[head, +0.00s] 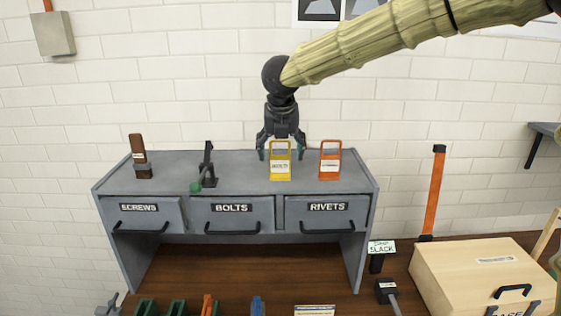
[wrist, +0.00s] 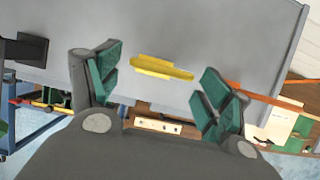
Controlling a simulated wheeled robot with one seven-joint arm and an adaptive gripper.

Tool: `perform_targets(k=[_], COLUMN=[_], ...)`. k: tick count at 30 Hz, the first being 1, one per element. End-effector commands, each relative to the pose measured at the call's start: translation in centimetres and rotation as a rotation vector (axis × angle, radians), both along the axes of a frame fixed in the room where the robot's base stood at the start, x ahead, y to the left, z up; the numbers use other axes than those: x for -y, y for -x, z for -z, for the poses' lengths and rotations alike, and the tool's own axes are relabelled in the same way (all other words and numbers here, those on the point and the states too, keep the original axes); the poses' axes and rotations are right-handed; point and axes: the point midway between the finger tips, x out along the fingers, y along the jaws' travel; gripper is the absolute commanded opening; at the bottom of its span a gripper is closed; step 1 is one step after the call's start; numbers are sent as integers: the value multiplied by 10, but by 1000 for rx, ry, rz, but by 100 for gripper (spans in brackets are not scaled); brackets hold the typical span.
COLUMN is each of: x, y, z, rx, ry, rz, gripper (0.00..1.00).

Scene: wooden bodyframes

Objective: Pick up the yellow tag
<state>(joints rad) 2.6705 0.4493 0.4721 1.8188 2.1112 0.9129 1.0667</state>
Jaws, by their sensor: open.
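The yellow tag (head: 280,160) stands upright on top of the grey drawer cabinet (head: 235,180), above the gap between the BOLTS and RIVETS drawers. It has a handle-like loop at the top and a white label. In the wrist view the yellow tag (wrist: 162,67) shows from above as a thin bar, lying between and beyond the fingertips. My gripper (head: 280,152) points down over it with its fingers apart. In the wrist view my gripper (wrist: 158,85) has green-padded fingers spread wide, with nothing between the pads that I can see held.
An orange tag (head: 330,160) stands close to the right of the yellow one. A black stand with a green part (head: 208,165) and a brown block (head: 140,157) stand to the left on the cabinet. A wooden case (head: 485,275) is at the lower right.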

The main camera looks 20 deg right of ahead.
Motion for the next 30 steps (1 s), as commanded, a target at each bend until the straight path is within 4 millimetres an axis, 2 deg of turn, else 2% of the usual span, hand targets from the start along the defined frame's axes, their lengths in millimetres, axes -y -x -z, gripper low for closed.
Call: perform_targets(k=[6,15,23,30], x=[2,3,3,3], y=[-8,-9,-9,-9], z=[20,24,24,24], rx=[-2,-1,-1,-1], ry=[0,-1,-1,-1], rz=[0,0,0,0], gripper=[79,79,32,32])
